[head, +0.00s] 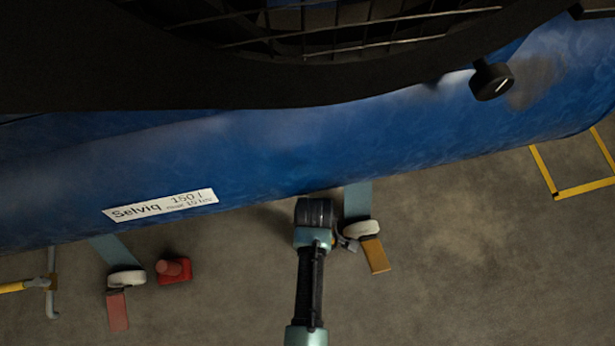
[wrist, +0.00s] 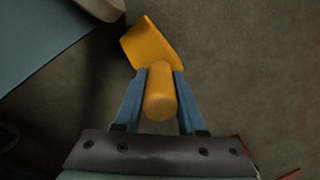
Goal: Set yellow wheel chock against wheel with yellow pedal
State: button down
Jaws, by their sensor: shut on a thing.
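My gripper (head: 345,242) is beside the right caster under the blue tank. In the wrist view it (wrist: 157,98) is shut on the round handle of the yellow wheel chock (wrist: 150,44). The chock's wedge body lies beyond the fingertips; my arm mostly hides it in the head view. The wheel with the yellow pedal (head: 376,255) is a pale caster (head: 361,229) just right of my gripper. A pale wheel edge (wrist: 104,7) shows at the wrist view's top left, close to the chock with a small visible gap. I cannot tell if the chock rests on the floor.
The blue tank (head: 300,140) overhangs the casters. A second pale wheel (head: 126,279) with a red pedal (head: 118,310) stands at left, with a red chock (head: 174,270) beside it. A yellow-handled tool (head: 45,284) lies far left. Floor at right is clear up to yellow markings (head: 580,190).

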jog(key=shift+f+b, duration=0.45)
jog(key=shift+f, duration=0.35)
jog(key=shift+r, duration=0.1)
jog(key=c, duration=0.5)
grip_release()
notch_tip(320, 180, up, 8)
jog(key=p, duration=0.6)
jog(key=shift+f, duration=0.2)
